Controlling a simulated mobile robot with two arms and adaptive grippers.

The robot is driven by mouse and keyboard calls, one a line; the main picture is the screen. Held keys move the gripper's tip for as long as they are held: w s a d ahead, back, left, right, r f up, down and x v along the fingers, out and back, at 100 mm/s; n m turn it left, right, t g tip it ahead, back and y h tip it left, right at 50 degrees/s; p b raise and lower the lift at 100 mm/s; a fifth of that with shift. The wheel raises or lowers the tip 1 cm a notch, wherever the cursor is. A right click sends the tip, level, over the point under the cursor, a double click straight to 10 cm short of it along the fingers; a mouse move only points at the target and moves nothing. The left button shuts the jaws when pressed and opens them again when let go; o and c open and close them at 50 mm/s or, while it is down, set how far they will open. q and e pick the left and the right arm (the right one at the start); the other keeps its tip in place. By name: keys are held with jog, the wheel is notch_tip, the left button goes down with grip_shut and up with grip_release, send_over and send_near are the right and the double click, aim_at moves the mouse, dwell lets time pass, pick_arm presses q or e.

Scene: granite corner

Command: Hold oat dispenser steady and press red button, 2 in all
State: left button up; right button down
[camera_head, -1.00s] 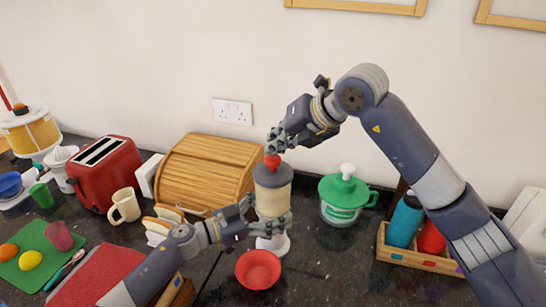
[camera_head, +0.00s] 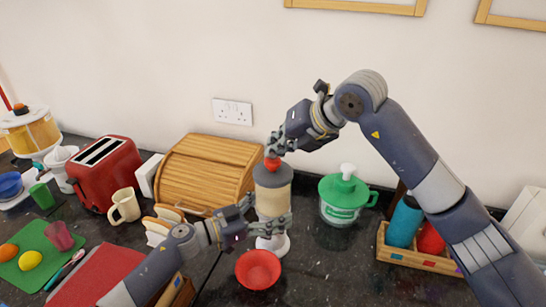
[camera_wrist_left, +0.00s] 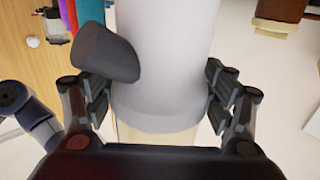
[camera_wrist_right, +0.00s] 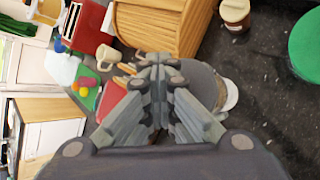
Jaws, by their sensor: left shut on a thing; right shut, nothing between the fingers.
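The oat dispenser (camera_head: 271,201) stands upright on the dark counter, with a grey lid, a pale body and a white foot. Its red button (camera_head: 272,164) is on top. My left gripper (camera_head: 267,225) is shut around the dispenser's body; in the left wrist view its fingers press on both sides of the pale body (camera_wrist_left: 165,60). My right gripper (camera_head: 274,152) is shut and empty, its fingertips right at the top of the button; I cannot tell whether they touch. In the right wrist view the fingers hide the button, and part of the grey lid (camera_wrist_right: 206,86) shows beyond them.
A red bowl (camera_head: 258,276) sits in front of the dispenser's foot. A wooden bread box (camera_head: 205,172) is behind left, a green-lidded jar (camera_head: 342,200) to the right, and a wooden crate with bottles (camera_head: 420,262) farther right. Counter between jar and bowl is clear.

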jog(key=shift+f, duration=0.75)
dwell(0.3)
jog(key=shift+r, duration=1.6)
jog(key=shift+r, duration=2.5)
notch_tip(320, 180, up, 4)
jog(key=shift+f, duration=0.1)
jog(key=shift+f, duration=0.1)
